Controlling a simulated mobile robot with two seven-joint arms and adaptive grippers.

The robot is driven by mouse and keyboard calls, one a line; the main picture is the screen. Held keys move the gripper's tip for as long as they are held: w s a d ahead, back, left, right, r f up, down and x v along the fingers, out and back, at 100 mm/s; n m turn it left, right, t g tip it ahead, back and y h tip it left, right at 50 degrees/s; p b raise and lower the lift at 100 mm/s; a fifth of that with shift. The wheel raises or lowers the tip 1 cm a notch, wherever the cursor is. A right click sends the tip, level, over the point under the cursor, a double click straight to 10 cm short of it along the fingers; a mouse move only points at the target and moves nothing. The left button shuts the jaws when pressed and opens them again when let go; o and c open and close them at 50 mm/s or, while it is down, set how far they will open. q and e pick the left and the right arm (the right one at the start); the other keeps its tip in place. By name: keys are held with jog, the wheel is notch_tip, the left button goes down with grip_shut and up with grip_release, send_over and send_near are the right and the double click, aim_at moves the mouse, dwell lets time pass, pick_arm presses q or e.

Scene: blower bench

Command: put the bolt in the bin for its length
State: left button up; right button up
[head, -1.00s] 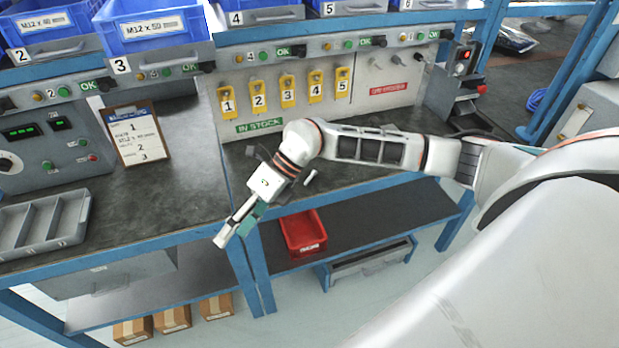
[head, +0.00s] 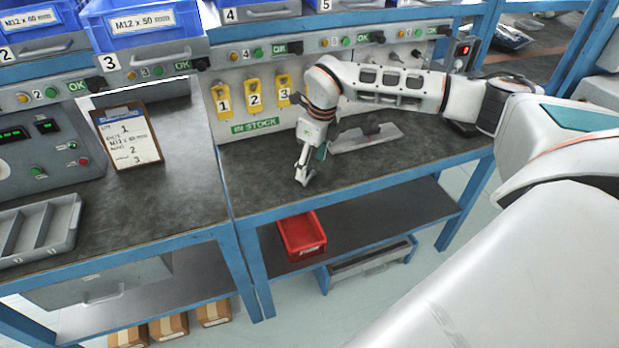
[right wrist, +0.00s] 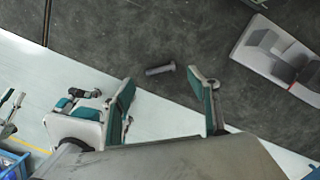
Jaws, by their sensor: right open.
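A grey metal bolt (right wrist: 160,69) lies on the dark bench top in the right wrist view, close to the bench's front edge. My right gripper (right wrist: 160,77) is open and empty, its two teal fingers on either side of the bolt's place in the picture. Its height above the bolt is not clear. In the head view my right gripper (head: 303,178) points down over the right bench, and I cannot make out the bolt there. Blue bins stand on the upper shelf, one labelled M12 x 50 mm (head: 146,24) and one M12 x 60 mm (head: 38,20). My left gripper is not in view.
A pale tray (head: 368,137) lies behind my right gripper. Yellow numbered tags (head: 254,98) hang on the back panel. A red bin (head: 302,237) sits on the lower shelf.

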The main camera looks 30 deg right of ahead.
aim_at(309, 177)
jog(key=f, duration=0.4)
jog(key=shift+w+a, duration=0.1)
jog(key=shift+w, duration=0.25)
jog(key=c, duration=1.3)
